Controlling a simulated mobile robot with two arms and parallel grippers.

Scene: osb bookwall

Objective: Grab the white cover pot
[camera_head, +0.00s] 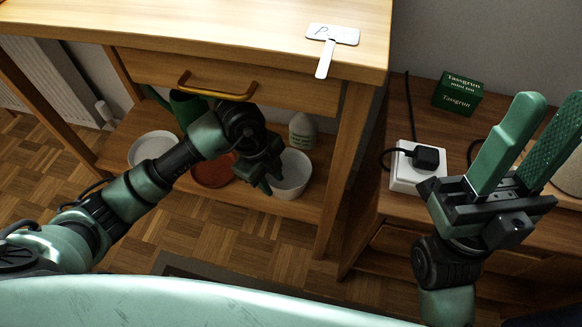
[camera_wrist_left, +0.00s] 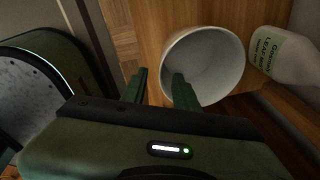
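The white cover pot (camera_head: 293,172) stands on the lower shelf under the table, right of the middle of that shelf. In the left wrist view the pot (camera_wrist_left: 222,62) shows its open mouth. My left gripper (camera_head: 266,186) is at the pot's left side in the head view. In the left wrist view the left gripper (camera_wrist_left: 158,88) is open. One finger overlaps the pot's mouth and the other lies outside its left wall, so the near rim lies between them; contact cannot be told. My right gripper (camera_head: 525,145) is open, empty, at the right.
A white labelled bottle (camera_head: 303,130) stands behind the pot. A terracotta saucer (camera_head: 212,172), a white bowl (camera_head: 153,147) and a green can (camera_head: 186,106) share the shelf (camera_head: 300,208). A drawer with a brass handle (camera_head: 215,92) hangs above. A green box (camera_head: 457,95) is at right.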

